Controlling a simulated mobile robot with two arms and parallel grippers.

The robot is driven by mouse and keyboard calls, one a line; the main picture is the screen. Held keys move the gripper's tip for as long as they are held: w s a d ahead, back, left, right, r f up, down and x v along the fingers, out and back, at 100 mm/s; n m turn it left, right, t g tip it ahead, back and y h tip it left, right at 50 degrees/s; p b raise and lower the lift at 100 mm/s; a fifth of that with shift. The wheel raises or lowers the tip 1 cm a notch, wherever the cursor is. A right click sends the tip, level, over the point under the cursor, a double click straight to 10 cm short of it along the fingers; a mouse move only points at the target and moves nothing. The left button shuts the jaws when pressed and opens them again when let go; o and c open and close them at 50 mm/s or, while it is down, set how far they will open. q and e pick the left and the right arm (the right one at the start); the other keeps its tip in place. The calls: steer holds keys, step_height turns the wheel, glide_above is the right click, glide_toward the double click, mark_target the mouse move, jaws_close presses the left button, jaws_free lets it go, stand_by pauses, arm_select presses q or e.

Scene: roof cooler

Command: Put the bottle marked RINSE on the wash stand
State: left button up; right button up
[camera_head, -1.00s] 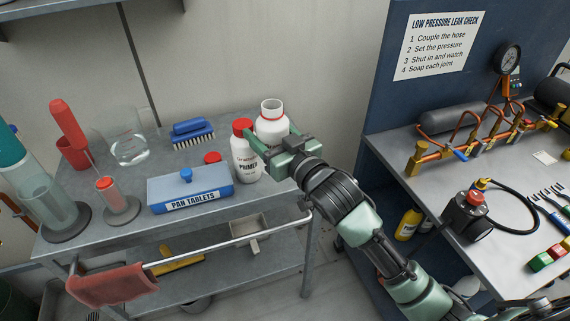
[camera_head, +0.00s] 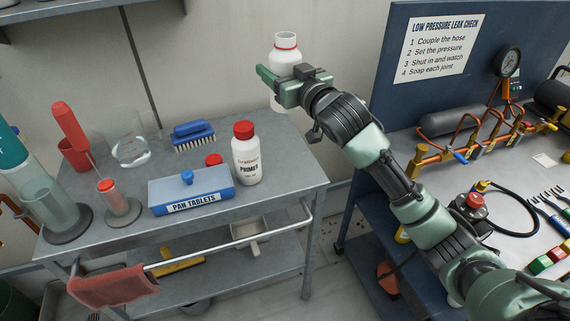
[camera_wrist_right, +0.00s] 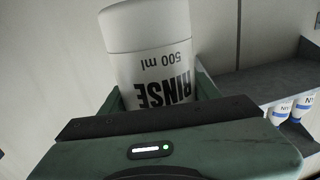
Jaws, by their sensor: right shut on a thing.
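The white bottle (camera_head: 286,52) with a red ring at its neck is held in my right gripper (camera_head: 278,80), above the back right corner of the grey trolley. It looks roughly upright and clear of the trolley top. In the right wrist view the bottle (camera_wrist_right: 148,40) shows the words RINSE and 500 ml, upside down in the picture, between the fingers (camera_wrist_right: 160,95). No surface in view is marked as the wash stand, so I cannot tell which one it is. My left gripper is out of view.
The trolley (camera_head: 285,190) carries a red-capped PRIMER bottle (camera_head: 246,155), a blue PAN TABLETS box (camera_head: 190,190), a brush (camera_head: 193,133) and glassware. Its back right part is clear. A bench (camera_head: 440,180) with copper pipework stands right. The wrist view shows shelf bottles (camera_wrist_right: 280,112).

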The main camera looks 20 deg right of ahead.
steer(key=shift+f, duration=9.75)
steer(key=shift+f, duration=0.1)
steer(key=o, duration=1)
steer(key=shift+f, duration=0.15)
steer(key=shift+c, duration=0.2)
steer(key=o, duration=0.4)
